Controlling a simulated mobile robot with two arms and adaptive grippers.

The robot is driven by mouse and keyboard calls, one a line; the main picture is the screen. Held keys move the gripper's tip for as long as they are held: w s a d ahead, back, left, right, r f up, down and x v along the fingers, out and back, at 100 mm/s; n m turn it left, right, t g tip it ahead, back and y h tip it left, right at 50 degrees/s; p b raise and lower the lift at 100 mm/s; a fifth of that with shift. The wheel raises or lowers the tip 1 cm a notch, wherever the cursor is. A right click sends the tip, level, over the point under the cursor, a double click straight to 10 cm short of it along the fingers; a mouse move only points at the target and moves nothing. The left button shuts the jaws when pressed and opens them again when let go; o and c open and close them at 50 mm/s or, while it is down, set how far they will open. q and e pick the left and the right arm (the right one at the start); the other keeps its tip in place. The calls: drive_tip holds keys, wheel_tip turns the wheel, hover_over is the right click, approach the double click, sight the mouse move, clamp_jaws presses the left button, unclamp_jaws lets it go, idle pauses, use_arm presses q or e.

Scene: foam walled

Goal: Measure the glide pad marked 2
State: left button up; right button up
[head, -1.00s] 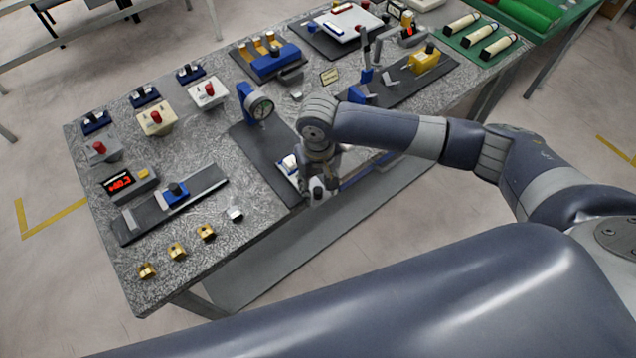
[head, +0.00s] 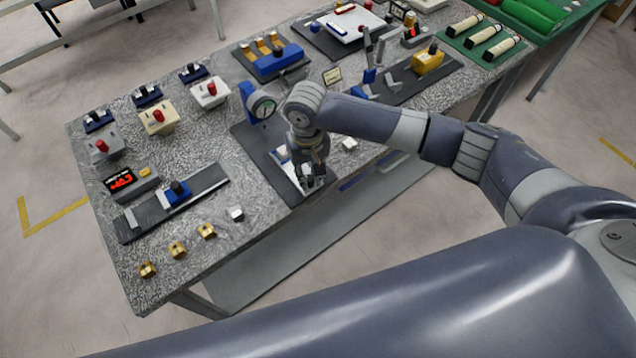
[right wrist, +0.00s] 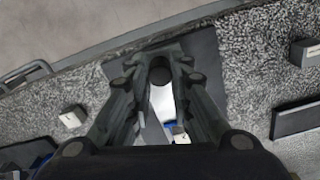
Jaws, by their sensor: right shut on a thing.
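The dial gauge (head: 262,106) stands on a dark base plate (head: 254,142), its blue post behind it. My right gripper (head: 311,182) is low over the front end of this plate. In the right wrist view its fingers (right wrist: 161,72) are shut on a dark round knob at the end of a pale slide (right wrist: 163,102). A small white block (right wrist: 180,138) with a dark mark sits by blue parts between the gripper and the gauge. Other white blocks lie right of the plate (head: 349,144) and left of it (head: 237,213). Their marks are unreadable. My left gripper is out of view.
Left of the plate are a slide rail with a blue carriage (head: 177,191), a red-digit display (head: 120,180) and several brass pieces (head: 207,231). Behind are boxes with red buttons (head: 210,90). A yellow block fixture (head: 428,61) stands at right. The table's front edge is close.

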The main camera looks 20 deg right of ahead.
sight(288, 158)
drive_tip(key=w+a+b, duration=0.1)
drive_tip(key=w, duration=0.4)
drive_tip(key=w+a+b, duration=0.1)
drive_tip(key=w, duration=0.2)
drive_tip(key=shift+a+f+b, duration=0.1)
drive_tip(key=shift+a+b, duration=0.25)
drive_tip(key=shift+o, duration=0.2)
drive_tip(key=shift+w+a, duration=0.2)
drive_tip(key=shift+w, duration=0.2)
drive_tip(key=shift+r, duration=0.25)
drive_tip(key=o, duration=0.7)
drive_tip(key=shift+o, duration=1)
drive_tip(key=shift+w+f, duration=0.15)
wheel_tip(288, 158, up, 12)
